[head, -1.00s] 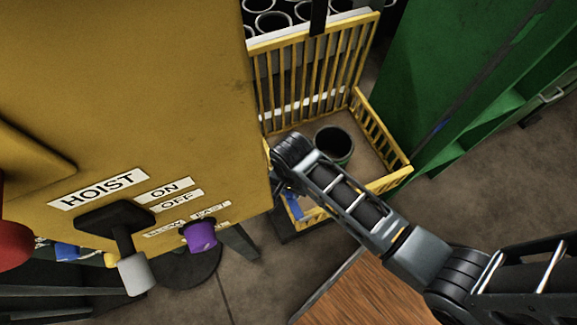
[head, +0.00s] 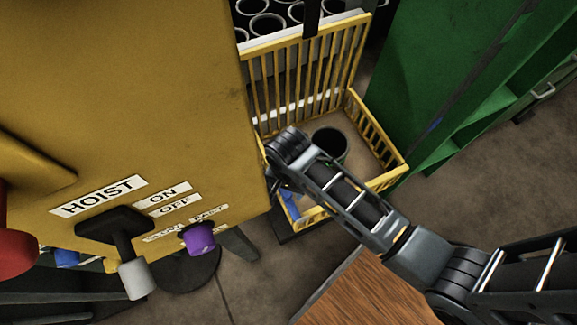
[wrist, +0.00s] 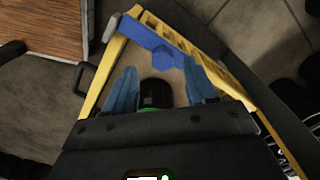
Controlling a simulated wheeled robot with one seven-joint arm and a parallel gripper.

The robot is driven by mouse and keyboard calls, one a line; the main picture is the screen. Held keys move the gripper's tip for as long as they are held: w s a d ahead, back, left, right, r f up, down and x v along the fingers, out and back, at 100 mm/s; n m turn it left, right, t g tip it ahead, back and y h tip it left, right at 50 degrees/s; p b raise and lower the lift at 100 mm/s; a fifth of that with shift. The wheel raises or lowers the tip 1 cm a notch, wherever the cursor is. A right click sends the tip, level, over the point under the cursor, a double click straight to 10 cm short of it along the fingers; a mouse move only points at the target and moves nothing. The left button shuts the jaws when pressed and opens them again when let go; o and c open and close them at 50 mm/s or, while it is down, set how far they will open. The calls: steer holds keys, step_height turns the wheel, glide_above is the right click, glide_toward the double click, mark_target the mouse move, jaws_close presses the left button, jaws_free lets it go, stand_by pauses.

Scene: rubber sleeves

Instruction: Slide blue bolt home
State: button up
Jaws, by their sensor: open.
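The blue bolt (wrist: 148,37) lies along the yellow front rail of a cage in the wrist view, with a knob partway along it. It also shows in the head view as a small blue piece (head: 291,206) beside my arm. My gripper (wrist: 160,72) is open, its two blue fingers spread on either side of the bolt's knob in the picture. The bolt is beyond the fingertips; contact does not show. In the head view my gripper is hidden behind my arm and the yellow hoist box.
The yellow cage (head: 381,128) holds a dark sleeve (head: 330,145). A rack of sleeves (head: 268,24) stands behind it. The yellow hoist box (head: 150,90) with its levers is close on the left; a green cabinet (head: 425,75) stands right. A wooden top (head: 365,290) is near.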

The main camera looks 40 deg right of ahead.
mark_target(290, 195)
steer(key=shift+r+p, duration=0.3)
steer(key=shift+r, duration=2.1)
steer(key=shift+s, duration=0.1)
steer(key=shift+s+f, duration=0.2)
steer(key=shift+s, duration=0.05)
steer(key=s+r+n+t+p, duration=0.1)
steer(key=s+r+n+t, duration=0.25)
steer(key=s, duration=0.25)
steer(key=s+r+n+t, duration=0.2)
steer(key=s+n+t, duration=0.15)
steer(key=s, duration=0.25)
steer(key=s+r+n+t, duration=0.2)
steer(key=s+r+t, duration=0.2)
steer(key=r, duration=0.8)
steer(key=s+d+r+n+t+p, duration=0.1)
steer(key=s+r+n+t, duration=0.2)
steer(key=r, duration=0.9)
steer(key=shift+s+d+r+n+t, duration=0.3)
steer(key=shift+s+r+t, duration=0.15)
steer(key=shift+s, duration=0.4)
steer(key=shift+f, duration=0.1)
